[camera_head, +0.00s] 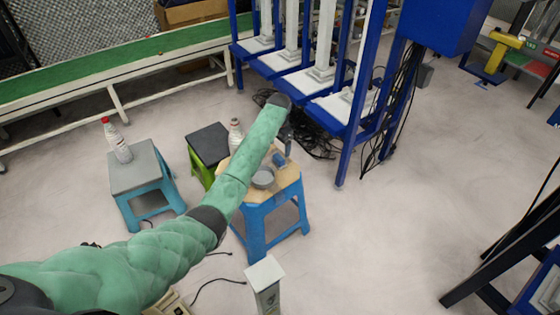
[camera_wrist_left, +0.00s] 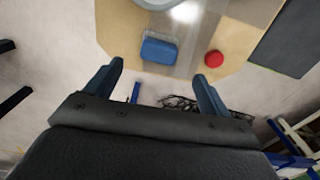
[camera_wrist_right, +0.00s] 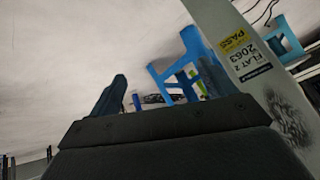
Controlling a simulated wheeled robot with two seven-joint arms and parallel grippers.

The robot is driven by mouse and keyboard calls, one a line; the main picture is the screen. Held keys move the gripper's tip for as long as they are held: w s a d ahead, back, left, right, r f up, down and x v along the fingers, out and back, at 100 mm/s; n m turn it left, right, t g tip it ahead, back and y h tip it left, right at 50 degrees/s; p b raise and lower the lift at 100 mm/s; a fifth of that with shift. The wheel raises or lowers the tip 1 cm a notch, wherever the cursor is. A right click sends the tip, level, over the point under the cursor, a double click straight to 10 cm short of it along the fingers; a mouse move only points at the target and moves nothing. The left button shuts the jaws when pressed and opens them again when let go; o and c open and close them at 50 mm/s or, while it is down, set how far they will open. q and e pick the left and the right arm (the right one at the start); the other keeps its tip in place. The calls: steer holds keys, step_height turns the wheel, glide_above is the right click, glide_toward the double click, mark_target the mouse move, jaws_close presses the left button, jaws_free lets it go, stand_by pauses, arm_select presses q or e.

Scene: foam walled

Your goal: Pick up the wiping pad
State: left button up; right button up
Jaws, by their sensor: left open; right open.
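The wiping pad appears to be the blue block (camera_wrist_left: 158,50) on the light wooden stool top in the left wrist view. In the head view a small blue patch (camera_head: 279,160) shows at the same place, partly hidden by my left gripper (camera_head: 287,138). My left gripper (camera_wrist_left: 158,76) is open and empty, its fingers pointing towards the stool edge with the pad ahead between their lines, apart from them. My right gripper (camera_wrist_right: 155,58) is open and empty, away from the pad, and is not in the head view.
A grey bowl (camera_head: 263,179) stands beside the pad on the blue-legged stool (camera_head: 255,222). A red round thing (camera_wrist_left: 214,58) lies right of the pad. A white labelled post (camera_wrist_right: 235,50) stands close to my right gripper. A dark-topped stool (camera_head: 207,143) and a grey-topped stool (camera_head: 135,170) stand left.

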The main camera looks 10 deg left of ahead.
mark_target(279, 157)
arm_select(q)
steer(key=shift+a+f+m, duration=0.1)
steer(key=shift+f+m, duration=0.2)
steer(key=shift+f, duration=1.05)
steer(key=f, duration=0.4)
steer(key=shift+s+f, duration=0.25)
steer(key=shift+f, duration=0.35)
steer(key=c, duration=1.1)
arm_select(e)
steer(key=shift+w+f, duration=0.1)
steer(key=shift+w, duration=0.1)
arm_select(q)
steer(key=shift+r, duration=0.15)
